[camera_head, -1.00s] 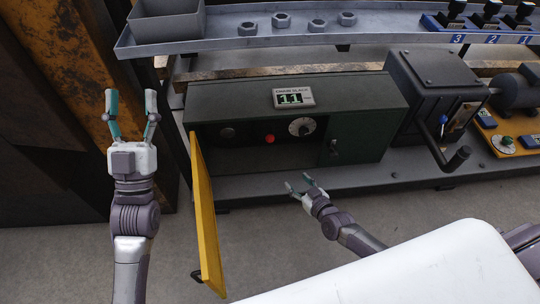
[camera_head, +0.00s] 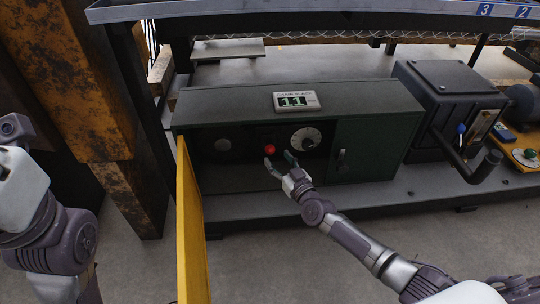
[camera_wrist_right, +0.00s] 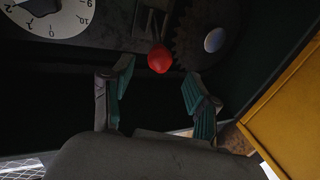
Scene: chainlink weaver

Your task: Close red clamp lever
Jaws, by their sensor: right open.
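The red lever knob (camera_head: 270,149) sits inside an open dark green cabinet (camera_head: 235,103), left of a white dial. It also shows in the right wrist view as a red ball end (camera_wrist_right: 160,58) in front of a dark toothed wheel (camera_wrist_right: 205,30). My right gripper (camera_head: 279,163) is at the cabinet opening, just below the knob. In the right wrist view its open fingers (camera_wrist_right: 157,80) stand either side of and below the knob, with nothing between them. I cannot tell whether they touch it. My left arm shows at the left edge, but its fingers are out of view.
The cabinet's yellow door (camera_head: 190,225) hangs open on the left, and shows close on the right in the wrist view (camera_wrist_right: 290,105). The white dial (camera_head: 306,139) is right of the knob. A crank box (camera_head: 450,100) stands further right. A tray shelf (camera_head: 300,10) runs above.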

